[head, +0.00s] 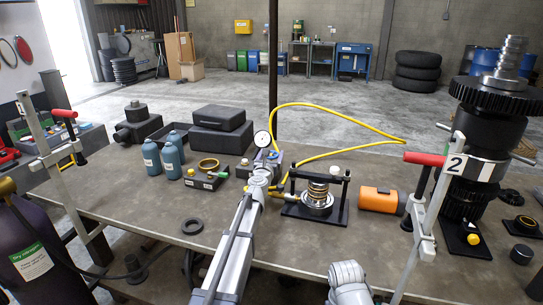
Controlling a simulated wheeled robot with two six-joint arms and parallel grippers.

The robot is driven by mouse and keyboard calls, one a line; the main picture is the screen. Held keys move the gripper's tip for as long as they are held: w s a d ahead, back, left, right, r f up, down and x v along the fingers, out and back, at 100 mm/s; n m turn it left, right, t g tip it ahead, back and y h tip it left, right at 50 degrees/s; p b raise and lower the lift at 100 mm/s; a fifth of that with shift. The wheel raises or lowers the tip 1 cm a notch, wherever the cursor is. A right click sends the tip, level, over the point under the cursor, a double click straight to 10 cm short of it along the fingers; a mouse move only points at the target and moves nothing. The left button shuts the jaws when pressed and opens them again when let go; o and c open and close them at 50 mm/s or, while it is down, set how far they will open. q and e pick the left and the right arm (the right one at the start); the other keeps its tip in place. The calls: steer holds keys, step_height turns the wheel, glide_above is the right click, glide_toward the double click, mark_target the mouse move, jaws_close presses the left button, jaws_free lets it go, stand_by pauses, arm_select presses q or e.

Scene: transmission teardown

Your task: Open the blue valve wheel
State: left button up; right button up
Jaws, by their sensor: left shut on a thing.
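My left arm reaches up from the bottom centre, and my left gripper (267,163) is at the valve fitting below the round white pressure gauge (262,139). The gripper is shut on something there. A small bluish patch, which looks like the blue valve wheel (272,154), shows right at the fingertips; the rest is hidden by the gripper. I cannot tell how far the wheel is turned. A yellow hose (340,109) loops from this fitting to the right. A grey rounded part of my right arm shows at the bottom edge; its gripper is out of view.
On the workbench (150,205), a black press frame with a spring stack (318,194) and an orange case (378,200) stand right of my arm. Blue-grey bottles (172,161) stand left.

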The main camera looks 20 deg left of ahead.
arm_select(q)
steer(key=shift+n+g+y, duration=0.5)
steer(key=shift+n+y, duration=1.1)
steer(key=shift+y, duration=1.2)
steer(key=o, duration=1.2)
steer(key=shift+r, duration=0.2)
step_height(320, 180, up, 10)
steer(key=p, duration=1)
steer(key=shift+f, duration=0.15)
